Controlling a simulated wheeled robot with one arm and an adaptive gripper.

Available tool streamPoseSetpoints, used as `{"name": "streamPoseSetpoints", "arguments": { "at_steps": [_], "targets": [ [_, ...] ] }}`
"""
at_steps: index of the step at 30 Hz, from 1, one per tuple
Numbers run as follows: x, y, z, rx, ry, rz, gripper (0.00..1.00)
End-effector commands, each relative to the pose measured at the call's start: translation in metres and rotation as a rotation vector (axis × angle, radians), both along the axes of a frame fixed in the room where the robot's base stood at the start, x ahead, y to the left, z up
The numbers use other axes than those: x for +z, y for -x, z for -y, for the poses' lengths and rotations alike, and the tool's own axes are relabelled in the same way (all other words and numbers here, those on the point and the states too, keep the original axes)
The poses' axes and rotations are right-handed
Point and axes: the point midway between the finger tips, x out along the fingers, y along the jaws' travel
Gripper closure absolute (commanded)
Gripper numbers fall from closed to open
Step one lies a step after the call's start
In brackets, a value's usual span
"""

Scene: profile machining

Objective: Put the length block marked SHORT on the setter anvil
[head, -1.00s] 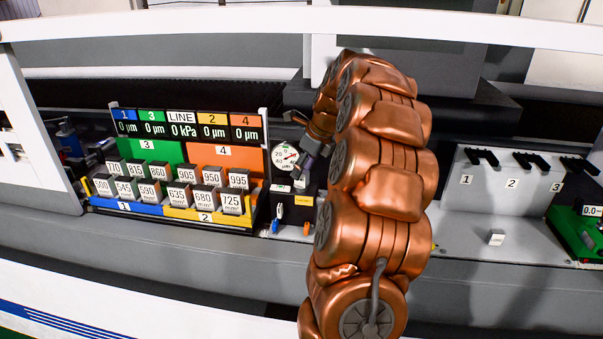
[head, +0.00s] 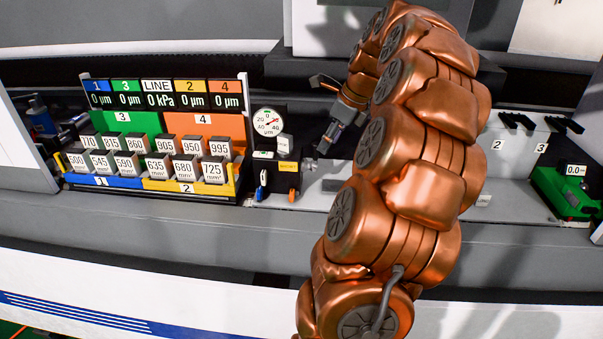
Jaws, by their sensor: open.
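The setter (head: 283,181) is a dark unit with a round white dial (head: 268,122), standing right of the block rack. A small pale block (head: 284,145) stands upright on it, just right of and below the dial. It looks like a length block, but its marking is too small to read. Whether it sits flat on the anvil cannot be made out. My gripper (head: 322,149) is open and empty, a short way right of this block and apart from it. It points down and left.
A rack (head: 243,160) of several numbered blocks stands at left under small displays. My copper arm hides much of the right-centre. A pale small object (head: 483,200) shows at the arm's right edge. A green device (head: 567,192) stands far right, near black hooks (head: 515,121).

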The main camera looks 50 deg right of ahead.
Motion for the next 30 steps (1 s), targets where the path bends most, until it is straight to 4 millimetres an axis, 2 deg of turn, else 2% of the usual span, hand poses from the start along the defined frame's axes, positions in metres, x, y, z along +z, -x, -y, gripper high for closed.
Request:
{"name": "streamPoseSetpoints", "arguments": {
  "at_steps": [5, 8, 10, 11, 14, 15, 18, 20, 21, 24, 26, 30],
  "targets": [
    [0.000, 0.000, -0.002, 0.010, 0.002, -0.001, 0.50],
    [0.000, -0.008, -0.020, 0.089, 0.019, -0.005, 0.50],
    [0.001, -0.017, -0.045, 0.205, 0.046, -0.010, 0.50],
    [0.001, -0.021, -0.058, 0.270, 0.061, -0.013, 0.50],
    [-0.004, -0.032, -0.116, 0.543, 0.117, -0.025, 0.50],
    [-0.006, -0.033, -0.141, 0.664, 0.142, -0.030, 0.50],
    [-0.015, -0.029, -0.202, 0.973, 0.200, -0.037, 0.50],
    [-0.021, -0.023, -0.235, 1.161, 0.235, -0.041, 0.50],
    [-0.026, -0.015, -0.257, 1.287, 0.255, -0.041, 0.50],
    [-0.040, 0.008, -0.304, 1.593, 0.301, -0.044, 0.50],
    [-0.048, 0.026, -0.328, 1.773, 0.326, -0.040, 0.50],
    [-0.071, 0.075, -0.371, 2.185, 0.355, -0.031, 0.50]
  ]
}}
